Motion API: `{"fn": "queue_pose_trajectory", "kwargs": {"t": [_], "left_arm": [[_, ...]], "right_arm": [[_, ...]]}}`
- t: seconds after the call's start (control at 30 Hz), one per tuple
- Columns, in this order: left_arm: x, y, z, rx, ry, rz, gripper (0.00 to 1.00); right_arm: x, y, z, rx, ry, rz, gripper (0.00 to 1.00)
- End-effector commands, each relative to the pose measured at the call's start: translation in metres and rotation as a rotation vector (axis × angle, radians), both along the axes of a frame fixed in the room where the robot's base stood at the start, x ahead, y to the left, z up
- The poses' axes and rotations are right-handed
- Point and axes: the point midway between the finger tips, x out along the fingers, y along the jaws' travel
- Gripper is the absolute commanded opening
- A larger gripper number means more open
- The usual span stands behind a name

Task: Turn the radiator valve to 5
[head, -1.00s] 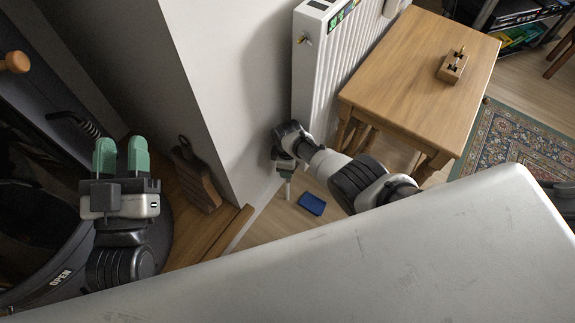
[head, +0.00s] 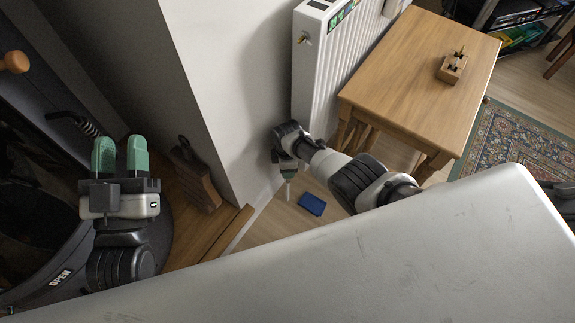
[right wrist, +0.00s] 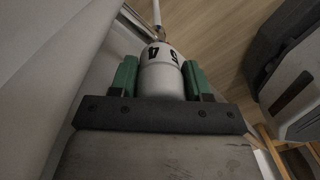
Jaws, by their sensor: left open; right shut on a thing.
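The white radiator valve (right wrist: 160,80) shows in the right wrist view, with dark numbers 4 and 5 on its head; the 4 is left and the 5 right of the middle. My right gripper (right wrist: 160,70) is shut on it, one green finger on each side. In the head view my right gripper (head: 285,170) is low by the wall, below the white radiator (head: 316,85), and mostly covers the valve. My left gripper (head: 121,155) is open and empty, its green fingers apart, at the left of the head view.
A wooden table (head: 415,75) stands right of the radiator, with a small wooden block (head: 452,70) on it. A blue object (head: 312,203) lies on the floor near my right gripper. A wall corner (head: 205,100) stands between my two grippers.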

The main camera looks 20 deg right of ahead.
Motion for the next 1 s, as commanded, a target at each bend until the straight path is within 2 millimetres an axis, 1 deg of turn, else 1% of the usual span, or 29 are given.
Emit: {"fn": "queue_pose_trajectory", "kwargs": {"t": [0.03, 0.07, 0.2, 0.47, 0.63, 0.77, 1.0], "left_arm": [[0.000, 0.000, 0.000, 0.000, 0.000, 0.000, 0.40], [0.000, 0.000, 0.000, 0.000, 0.000, 0.000, 0.40], [0.000, 0.000, 0.000, 0.000, 0.000, 0.000, 0.40], [0.000, 0.001, 0.000, 0.001, 0.004, 0.002, 0.40], [0.002, 0.002, -0.006, 0.017, 0.062, 0.006, 0.40], [0.006, 0.003, -0.019, 0.049, 0.178, 0.012, 0.40], [0.005, 0.010, -0.055, 0.123, 0.462, 0.028, 0.40]], "right_arm": [[0.000, 0.000, 0.000, -0.001, -0.001, 0.003, 0.23], [0.000, 0.000, 0.000, -0.001, -0.001, 0.003, 0.52], [0.000, 0.000, 0.000, -0.001, -0.001, 0.002, 0.72], [0.000, 0.000, 0.000, -0.001, -0.001, 0.001, 0.72], [0.000, 0.000, 0.005, -0.001, -0.001, 0.000, 0.72], [0.000, 0.000, 0.012, -0.001, -0.001, 0.000, 0.72], [0.001, 0.000, 0.029, -0.001, -0.001, 0.000, 0.72]]}}
